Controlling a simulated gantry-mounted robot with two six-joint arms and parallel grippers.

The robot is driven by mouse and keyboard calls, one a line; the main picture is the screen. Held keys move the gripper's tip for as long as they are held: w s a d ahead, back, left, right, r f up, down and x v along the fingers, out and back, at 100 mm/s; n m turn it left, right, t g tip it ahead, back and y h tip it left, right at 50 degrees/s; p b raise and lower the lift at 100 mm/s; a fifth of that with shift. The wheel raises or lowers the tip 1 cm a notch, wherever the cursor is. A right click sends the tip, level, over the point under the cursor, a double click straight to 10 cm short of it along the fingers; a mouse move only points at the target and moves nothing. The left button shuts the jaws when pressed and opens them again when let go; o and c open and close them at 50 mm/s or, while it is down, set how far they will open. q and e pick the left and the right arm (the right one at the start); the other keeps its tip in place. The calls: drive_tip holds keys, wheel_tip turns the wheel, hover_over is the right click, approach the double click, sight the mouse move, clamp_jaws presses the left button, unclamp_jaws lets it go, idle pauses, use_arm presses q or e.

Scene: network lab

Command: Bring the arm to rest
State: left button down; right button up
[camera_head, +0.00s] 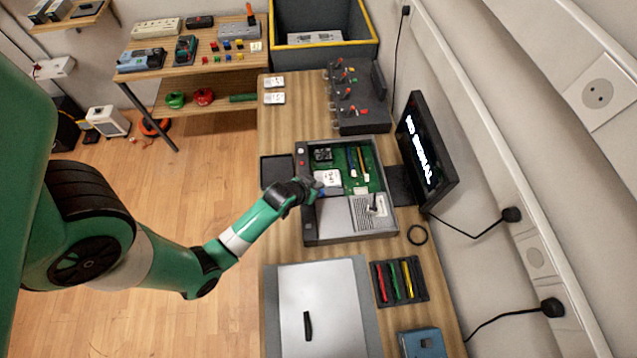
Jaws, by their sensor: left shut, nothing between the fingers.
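My left arm, green and white, reaches in from the left of the head view. Its left gripper (318,187) is shut and empty, above the left edge of an open computer case (310,232) on the wooden bench. Inside the case are a green circuit board (372,178), a white square part (327,178) that the gripper partly borders, upright memory-like sticks and a grey vented block (367,213). I cannot tell whether the fingertips touch anything. My right gripper is not in view.
A monitor (427,150) reading "NO SIGNAL" stands right of the case. Nearer lie a grey panel (340,290), a tray of coloured sticks (400,297) and a blue box (423,343). A grey bin (322,52) with a yellow rim stands at the back. Floor is open at left.

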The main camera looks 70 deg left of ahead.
use_arm(q)
drive_tip(key=shift+w, duration=0.1)
idle(0.5)
drive_tip(key=w+d+r+m+t, duration=0.1)
drive_tip(key=w+d+r+t, duration=0.2)
drive_tip(key=w+r, duration=0.6)
drive_tip(key=w+d+r+m+t+h, duration=0.1)
drive_tip(key=w+d+r+m+t, duration=0.15)
drive_tip(key=w+r, duration=0.7)
drive_tip(key=w+d+r+m+t, duration=0.1)
drive_tip(key=w+d+r+t, duration=0.3)
drive_tip(key=r, duration=1)
drive_tip(key=d+r+m+t+h, duration=0.15)
drive_tip(key=d+r, duration=0.25)
drive_tip(key=r, duration=0.6)
drive_tip(key=d+r+t+h, duration=0.1)
drive_tip(key=d+r+t, duration=0.25)
drive_tip(key=r, duration=0.75)
drive_tip(key=s+d+r+m+t+h, duration=0.1)
drive_tip(key=s+d+r+t+h, duration=0.15)
drive_tip(key=s+r, duration=0.65)
drive_tip(key=s+d+r+m+t+h, duration=0.1)
drive_tip(key=s+d+r+t, duration=0.25)
drive_tip(key=s+r, duration=0.55)
drive_tip(key=w+r+p, duration=0.3)
drive_tip(key=r+p, duration=1.2)
drive_tip(key=r, duration=0.1)
